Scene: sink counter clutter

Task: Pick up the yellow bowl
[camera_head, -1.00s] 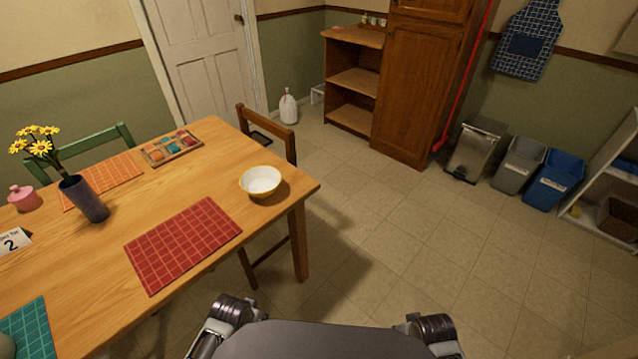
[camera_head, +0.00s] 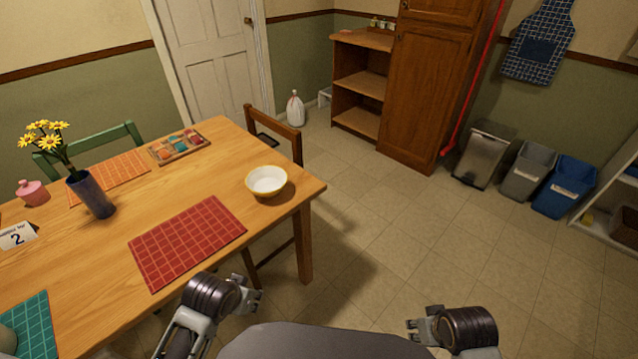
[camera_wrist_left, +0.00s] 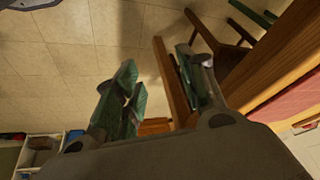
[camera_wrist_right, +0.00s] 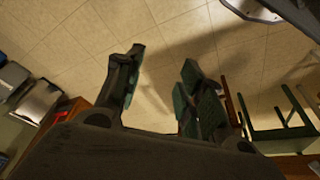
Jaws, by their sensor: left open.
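The yellow bowl (camera_head: 266,182) has a white inside and a yellow outer wall. It stands upright on the wooden table (camera_head: 150,190), near its right corner. My left gripper (camera_head: 254,293) is lower in the head view, in front of the table's near edge and apart from the bowl. In the left wrist view its fingers (camera_wrist_left: 157,72) are spread with nothing between them. My right gripper (camera_head: 416,331) is over the floor, right of the table. In the right wrist view its fingers (camera_wrist_right: 164,66) are apart and empty. The bowl does not show clearly in either wrist view.
A red placemat (camera_head: 187,242) lies left of the bowl. A wooden chair (camera_head: 275,133) is behind the bowl.

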